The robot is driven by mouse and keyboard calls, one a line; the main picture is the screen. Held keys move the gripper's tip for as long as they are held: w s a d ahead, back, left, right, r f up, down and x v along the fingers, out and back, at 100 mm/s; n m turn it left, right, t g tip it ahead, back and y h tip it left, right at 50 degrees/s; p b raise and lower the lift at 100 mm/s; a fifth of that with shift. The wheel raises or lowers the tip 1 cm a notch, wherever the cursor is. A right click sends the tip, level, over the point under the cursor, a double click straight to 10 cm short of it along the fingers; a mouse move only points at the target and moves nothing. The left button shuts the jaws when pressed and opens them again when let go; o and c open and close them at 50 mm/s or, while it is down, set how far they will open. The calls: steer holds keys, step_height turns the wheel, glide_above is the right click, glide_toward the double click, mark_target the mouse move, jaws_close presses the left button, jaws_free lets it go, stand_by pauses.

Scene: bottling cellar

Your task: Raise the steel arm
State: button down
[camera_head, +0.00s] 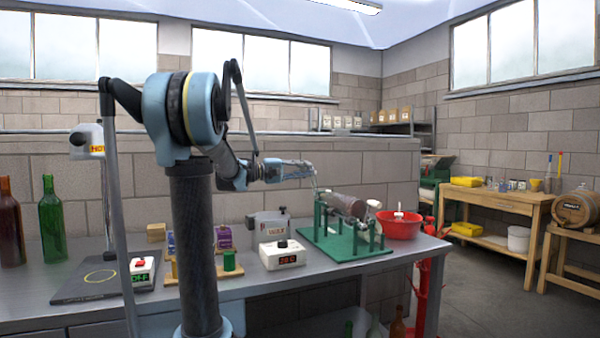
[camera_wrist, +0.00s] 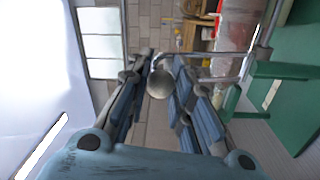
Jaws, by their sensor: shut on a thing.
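A green stand (camera_head: 347,250) with several posts stands at the right end of the metal bench. A dark cylinder with a pale end (camera_head: 345,205) lies tilted across its posts. My gripper (camera_head: 309,171) reaches in from the left above the stand's back left. In the wrist view my gripper (camera_wrist: 163,64) is closed around a round grey knob (camera_wrist: 159,83). The steel arm (camera_wrist: 225,53), thin grey bars, runs from there right towards the green stand, which also shows in the wrist view (camera_wrist: 310,70). In the head view only a thin bit of the steel arm shows below my fingertips.
A red bowl (camera_head: 398,225) stands right of the green stand. Green (camera_head: 51,220) and brown (camera_head: 10,225) bottles stand far left. The air above the stand looks clear.

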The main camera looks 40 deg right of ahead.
steer(key=shift+s+a+f, duration=0.1)
steer(key=shift+a+f, duration=0.1)
steer(key=c, duration=1.4)
jaws_free()
steer(key=shift+r, duration=0.1)
steer(key=v, duration=1.2)
